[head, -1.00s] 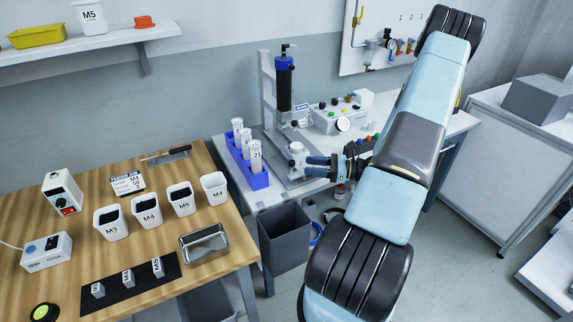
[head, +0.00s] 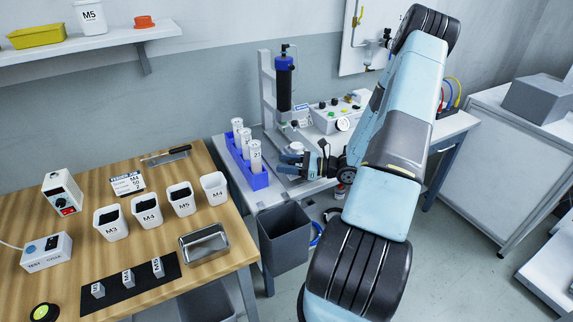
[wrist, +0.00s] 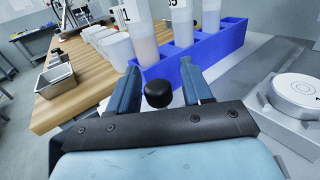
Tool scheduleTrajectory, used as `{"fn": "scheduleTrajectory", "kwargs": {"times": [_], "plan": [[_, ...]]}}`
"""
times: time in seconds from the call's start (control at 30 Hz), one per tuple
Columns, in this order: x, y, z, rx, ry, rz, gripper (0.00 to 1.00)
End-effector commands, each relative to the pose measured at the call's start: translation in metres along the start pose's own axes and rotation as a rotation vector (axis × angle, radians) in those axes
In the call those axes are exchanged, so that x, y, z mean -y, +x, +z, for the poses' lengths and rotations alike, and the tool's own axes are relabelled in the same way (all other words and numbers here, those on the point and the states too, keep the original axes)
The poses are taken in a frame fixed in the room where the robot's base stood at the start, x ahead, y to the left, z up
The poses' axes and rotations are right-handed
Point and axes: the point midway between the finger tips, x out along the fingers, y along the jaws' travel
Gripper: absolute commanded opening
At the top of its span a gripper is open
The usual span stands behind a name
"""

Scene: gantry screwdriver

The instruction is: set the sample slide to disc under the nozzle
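The dispensing stand (head: 268,95) is on the grey bench, with a black and blue cartridge (head: 284,85) upright on it. The nozzle end is too small to make out. A pale round disc (head: 296,147) sits on the slide below the cartridge; it also shows at the right edge of the wrist view (wrist: 301,88). My gripper (head: 290,163) is low in front of the slide. In the wrist view my gripper (wrist: 161,90) is open, with a black round knob (wrist: 158,94) between its fingers and visible gaps on both sides. What the knob joins is hidden.
A blue rack (head: 242,165) with white tubes stands close left of my gripper. A control box (head: 338,117) is behind to the right. A grey bin (head: 284,238) stands below the bench front. The wooden table (head: 75,225) with labelled cups is at left.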

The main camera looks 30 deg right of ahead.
Motion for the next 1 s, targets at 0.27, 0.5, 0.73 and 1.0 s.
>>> {"fn": "scheduleTrajectory", "kwargs": {"times": [0.27, 0.5, 0.73, 1.0], "plan": [[0.0, 0.0, 0.0, 0.0, 0.0, 0.0, 0.23], [0.0, 0.0, 0.0, 0.0, -0.001, 0.0, 0.0], [0.001, 0.0, 0.0, 0.0, -0.001, -0.001, 0.0], [0.019, 0.013, 0.0, 0.0, -0.004, 0.001, 0.0]]}}
